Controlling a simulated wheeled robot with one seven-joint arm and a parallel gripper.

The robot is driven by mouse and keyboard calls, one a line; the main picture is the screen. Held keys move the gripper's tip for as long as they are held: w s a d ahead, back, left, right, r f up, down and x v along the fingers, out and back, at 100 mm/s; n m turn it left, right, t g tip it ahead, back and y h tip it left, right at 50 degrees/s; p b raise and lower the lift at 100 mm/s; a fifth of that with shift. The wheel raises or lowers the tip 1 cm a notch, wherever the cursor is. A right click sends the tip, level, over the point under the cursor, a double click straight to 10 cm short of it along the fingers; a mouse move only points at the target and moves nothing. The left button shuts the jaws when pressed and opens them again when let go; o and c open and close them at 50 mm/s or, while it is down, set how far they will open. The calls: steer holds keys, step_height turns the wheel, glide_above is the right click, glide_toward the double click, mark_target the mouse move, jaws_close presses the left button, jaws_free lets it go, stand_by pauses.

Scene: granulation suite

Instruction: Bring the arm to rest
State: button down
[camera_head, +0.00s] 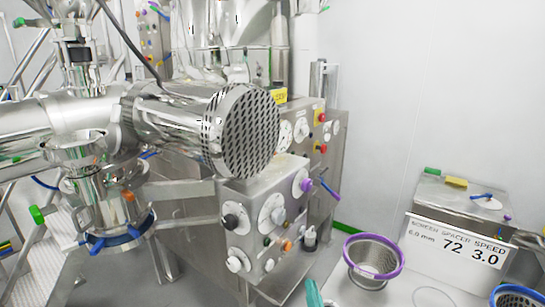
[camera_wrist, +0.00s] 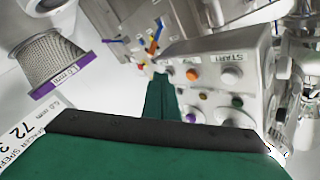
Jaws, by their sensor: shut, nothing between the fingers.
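My gripper (camera_wrist: 161,88) shows in the wrist view as a green finger narrowing upward from a dark strip and a broad green body. Its fingers are together with nothing between them. The tip is in front of the control box (camera_wrist: 210,75) with the START label, to the left of its buttons; I cannot tell how far apart they are. In the head view only a small green piece, which looks like my gripper (camera_head: 314,293), shows at the bottom edge, below the control box (camera_head: 265,220). The rest of my arm is out of view.
A purple-rimmed mesh screen basket (camera_head: 373,258) stands right of the control box. A sign (camera_head: 455,243) reading 72 and 3.0 is by a steel box (camera_head: 462,200). A blue-rimmed basket (camera_head: 517,297) is at the lower right. A large steel mill (camera_head: 200,120) fills the left.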

steer(key=s+a+f+g+h, duration=0.1)
steer(key=s+a+f+h, duration=0.15)
steer(key=s+f, duration=0.65)
steer(key=s+a+f+g+h, duration=0.1)
steer(key=s+a+f, duration=0.3)
steer(key=s+f, duration=0.45)
steer(key=s+a+r+n+y, duration=0.1)
steer(key=s+a+n, duration=0.1)
steer(key=s, duration=1)
steer(key=s+a+r+n+g+y, duration=0.1)
steer(key=s+n, duration=0.3)
steer(key=s, duration=0.7)
steer(key=shift+s+a+g, duration=0.3)
steer(key=shift+s+a, duration=0.05)
steer(key=shift+a, duration=0.3)
stand_by(0.3)
